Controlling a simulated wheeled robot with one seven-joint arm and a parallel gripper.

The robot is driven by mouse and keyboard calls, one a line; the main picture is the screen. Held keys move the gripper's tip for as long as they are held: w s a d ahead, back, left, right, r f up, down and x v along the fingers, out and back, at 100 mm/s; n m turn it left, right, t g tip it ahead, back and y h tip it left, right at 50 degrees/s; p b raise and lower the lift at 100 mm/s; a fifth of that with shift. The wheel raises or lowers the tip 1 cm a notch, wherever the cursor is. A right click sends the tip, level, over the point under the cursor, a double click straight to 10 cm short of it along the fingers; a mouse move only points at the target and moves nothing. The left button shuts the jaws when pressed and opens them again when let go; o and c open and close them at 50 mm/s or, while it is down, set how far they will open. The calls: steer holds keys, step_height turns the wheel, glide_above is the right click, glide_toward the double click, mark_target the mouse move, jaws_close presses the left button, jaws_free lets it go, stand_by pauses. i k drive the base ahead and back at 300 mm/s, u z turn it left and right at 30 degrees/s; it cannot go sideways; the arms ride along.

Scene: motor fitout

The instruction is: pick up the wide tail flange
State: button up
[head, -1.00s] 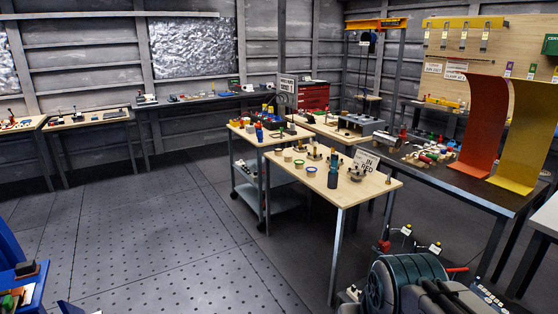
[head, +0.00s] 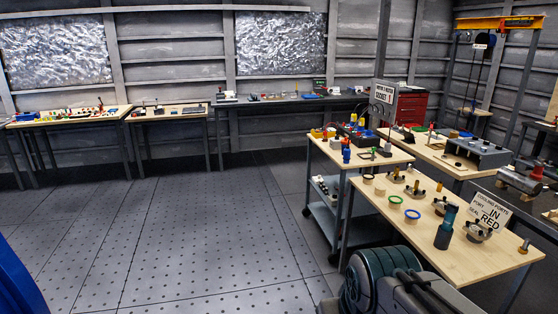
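I cannot pick out the wide tail flange with certainty at this distance. Several small round metal parts with brass-coloured tops stand on the near wooden table, among them one round part (head: 479,231) by the sign and another (head: 440,206) farther left. Rings lie to their left, one with a blue rim (head: 412,215) and one with a green rim (head: 395,200). A dark teal upright tool (head: 446,228) stands near the table's front edge. My gripper's fingers are not in view; only a ribbed part of what looks like my own arm shows at the bottom.
Benches with small parts line the back wall. A blue object (head: 18,285) is at lower left. The dotted floor (head: 180,230) is open.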

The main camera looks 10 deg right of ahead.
mark_target(399, 180)
steer(key=u, duration=0.1)
steer(key=i, duration=1.55)
steer(key=z, duration=0.35)
steer(key=i, duration=1.65)
steer(key=z, duration=1)
steer(key=i, duration=1.05)
steer(key=z, duration=0.35)
